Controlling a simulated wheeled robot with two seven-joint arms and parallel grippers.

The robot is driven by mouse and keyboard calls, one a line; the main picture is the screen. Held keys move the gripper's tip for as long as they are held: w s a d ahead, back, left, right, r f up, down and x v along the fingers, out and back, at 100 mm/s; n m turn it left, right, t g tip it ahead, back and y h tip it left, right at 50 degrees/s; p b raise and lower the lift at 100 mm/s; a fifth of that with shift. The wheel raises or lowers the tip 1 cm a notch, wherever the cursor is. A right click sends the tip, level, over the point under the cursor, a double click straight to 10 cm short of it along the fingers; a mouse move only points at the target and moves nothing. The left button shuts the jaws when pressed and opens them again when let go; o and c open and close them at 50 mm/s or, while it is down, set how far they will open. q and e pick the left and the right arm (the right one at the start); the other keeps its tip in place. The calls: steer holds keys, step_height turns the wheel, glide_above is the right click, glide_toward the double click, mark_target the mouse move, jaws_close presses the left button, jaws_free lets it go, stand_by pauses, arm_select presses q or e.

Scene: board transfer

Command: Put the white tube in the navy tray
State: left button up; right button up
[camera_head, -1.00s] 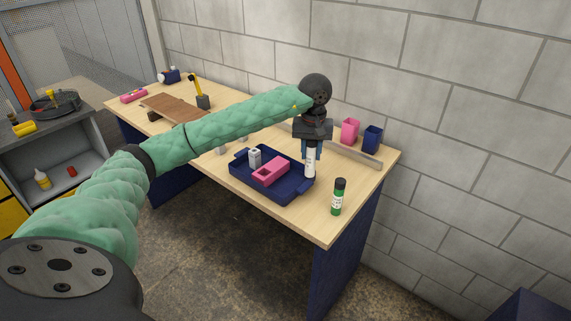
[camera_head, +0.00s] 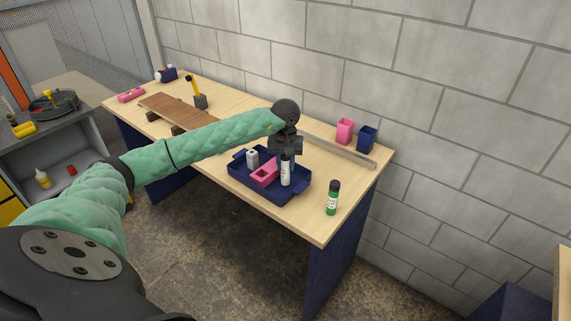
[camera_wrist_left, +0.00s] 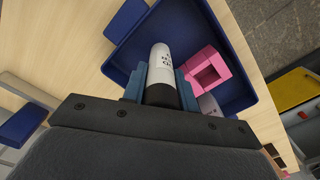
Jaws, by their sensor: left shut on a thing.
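The white tube (camera_head: 286,172) has a dark end and dark print, and it is upright in my left gripper (camera_head: 287,156). In the left wrist view the gripper's blue fingers (camera_wrist_left: 160,86) are shut on the tube (camera_wrist_left: 160,60). The navy tray (camera_head: 290,198) lies on the table, and the tube is over its right part. I cannot tell whether the tube touches the tray floor. The tray also shows in the left wrist view (camera_wrist_left: 232,58). My right gripper is in neither view.
In the tray are a pink block with an opening (camera_head: 264,174) and a grey-white piece (camera_head: 252,158).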

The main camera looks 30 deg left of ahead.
arm_select(q)
steer(key=shift+f, duration=0.7)
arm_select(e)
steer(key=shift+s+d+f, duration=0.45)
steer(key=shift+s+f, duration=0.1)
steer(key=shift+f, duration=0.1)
arm_select(q)
steer(key=shift+f, duration=0.1)
steer(key=o, duration=1)
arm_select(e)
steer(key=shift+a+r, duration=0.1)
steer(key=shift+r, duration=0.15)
arm_select(q)
steer(key=shift+o, duration=0.2)
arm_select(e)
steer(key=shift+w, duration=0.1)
arm_select(q)
steer(key=shift+p, duration=0.35)
